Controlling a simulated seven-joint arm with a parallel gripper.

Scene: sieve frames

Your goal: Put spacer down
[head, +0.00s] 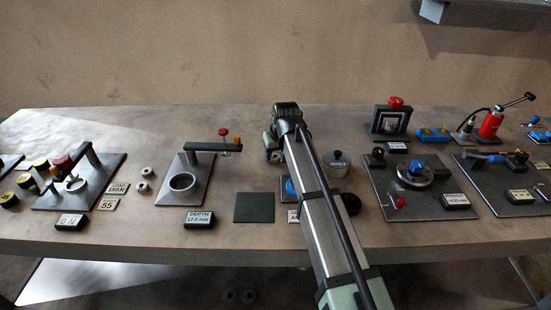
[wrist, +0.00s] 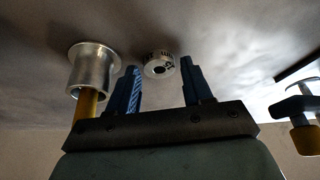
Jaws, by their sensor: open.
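In the wrist view, a small silver ring with dark markings and a dark centre hole, which looks like the spacer (wrist: 158,66), shows in the gap between my fingertips. It appears to lie against the grey table surface, beyond the tips. My gripper (wrist: 160,80) is open, its two dark blue fingers apart on either side of the ring in the picture. No finger visibly touches it.
A flanged silver cylinder (wrist: 92,66) with a yellow post stands left of my fingers. A dark part with a yellow end (wrist: 303,135) is at right. A depth fixture (head: 186,192), a green mat (head: 254,207) and a lidded pot (head: 337,164) stand on the table (head: 130,235).

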